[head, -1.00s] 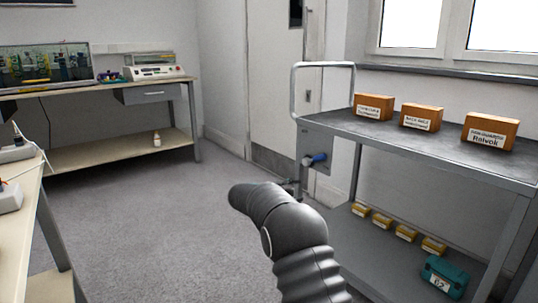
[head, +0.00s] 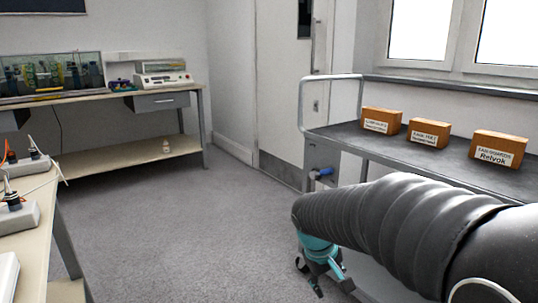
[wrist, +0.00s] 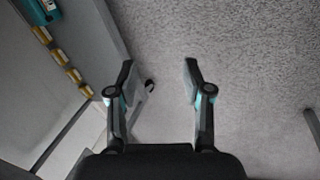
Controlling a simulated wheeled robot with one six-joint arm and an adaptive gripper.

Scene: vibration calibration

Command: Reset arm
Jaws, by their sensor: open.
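My arm reaches in from the lower right of the head view, in front of the trolley. My gripper (head: 325,277) hangs below its end, pointing down over the grey carpet. In the wrist view my gripper (wrist: 158,72) has its two fingers spread apart, with only floor between the tips. It is open and empty, clear of the trolley shelf.
A grey trolley (head: 345,136) carries three labelled orange boxes (head: 430,132). Its lower shelf (wrist: 55,95), with several yellow boxes (wrist: 58,55) and a teal box (wrist: 40,10), shows in the wrist view. Benches (head: 110,166) stand left. Carpet (head: 190,225) is open between.

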